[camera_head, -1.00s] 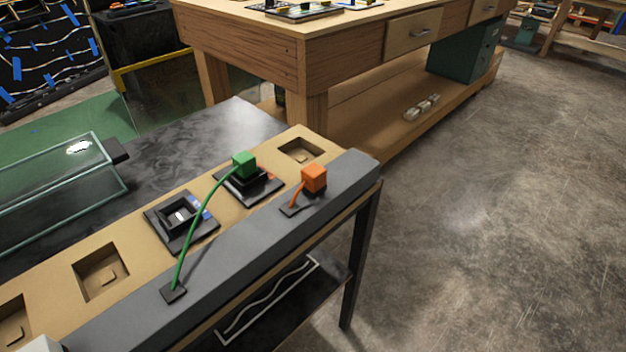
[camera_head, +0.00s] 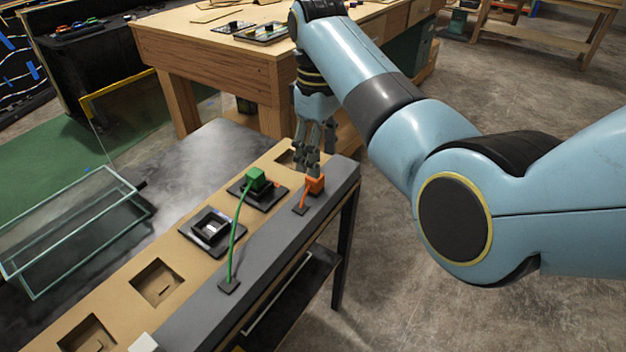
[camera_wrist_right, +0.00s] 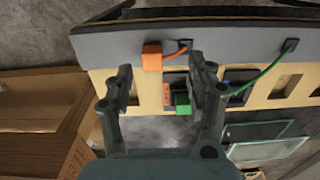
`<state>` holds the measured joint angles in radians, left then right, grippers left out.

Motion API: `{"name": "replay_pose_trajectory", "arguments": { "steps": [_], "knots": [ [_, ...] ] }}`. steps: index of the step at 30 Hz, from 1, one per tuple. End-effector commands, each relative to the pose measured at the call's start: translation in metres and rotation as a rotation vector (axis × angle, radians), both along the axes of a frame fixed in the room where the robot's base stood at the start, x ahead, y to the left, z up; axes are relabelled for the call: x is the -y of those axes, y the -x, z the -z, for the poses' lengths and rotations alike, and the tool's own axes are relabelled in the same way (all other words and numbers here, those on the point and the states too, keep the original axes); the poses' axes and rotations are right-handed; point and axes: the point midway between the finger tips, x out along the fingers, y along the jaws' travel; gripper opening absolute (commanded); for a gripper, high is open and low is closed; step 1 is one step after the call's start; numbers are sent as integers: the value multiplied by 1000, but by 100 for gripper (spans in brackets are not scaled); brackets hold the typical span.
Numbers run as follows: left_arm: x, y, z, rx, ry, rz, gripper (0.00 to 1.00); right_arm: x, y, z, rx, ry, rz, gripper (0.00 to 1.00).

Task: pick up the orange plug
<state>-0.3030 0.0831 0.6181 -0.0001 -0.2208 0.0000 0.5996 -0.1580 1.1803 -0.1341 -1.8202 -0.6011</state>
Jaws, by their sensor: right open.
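The orange plug (camera_head: 315,184) is a small cube on the dark grey ledge of the console, with a short orange cable running to a small black base. My right gripper (camera_head: 314,168) is just above and behind it in the head view, fingers pointing down. In the right wrist view the orange plug (camera_wrist_right: 152,56) shows ahead of the fingertips, between their lines and nearer the left finger. My right gripper (camera_wrist_right: 160,78) is open and empty there. My left gripper is not in view.
A green plug (camera_head: 255,178) with a long green cable sits in a black socket beside the orange plug. An empty black socket (camera_head: 211,226) and square recesses (camera_head: 158,282) line the tan panel. A glass case (camera_head: 75,225) stands left. A wooden workbench (camera_head: 210,60) is behind.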

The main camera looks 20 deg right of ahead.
Motion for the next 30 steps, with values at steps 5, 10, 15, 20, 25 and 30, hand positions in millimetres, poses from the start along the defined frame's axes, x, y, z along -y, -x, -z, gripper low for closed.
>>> {"name": "replay_pose_trajectory", "arguments": {
  "steps": [5, 10, 15, 20, 25, 30],
  "knots": [
    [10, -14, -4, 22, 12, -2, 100, -3, -18, -16, 39, -2, -1, 56],
    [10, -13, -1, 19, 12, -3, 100, -2, -18, 14, 39, -2, -1, 56],
    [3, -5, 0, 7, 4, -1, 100, -3, -18, 31, 40, -3, -1, 56],
    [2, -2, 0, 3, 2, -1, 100, -4, -17, 49, 38, -3, -1, 56],
    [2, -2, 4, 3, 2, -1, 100, -5, -17, 76, 40, -3, -1, 56],
    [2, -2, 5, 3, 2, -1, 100, -5, -17, 84, 41, -4, 0, 56]
  ]
}}
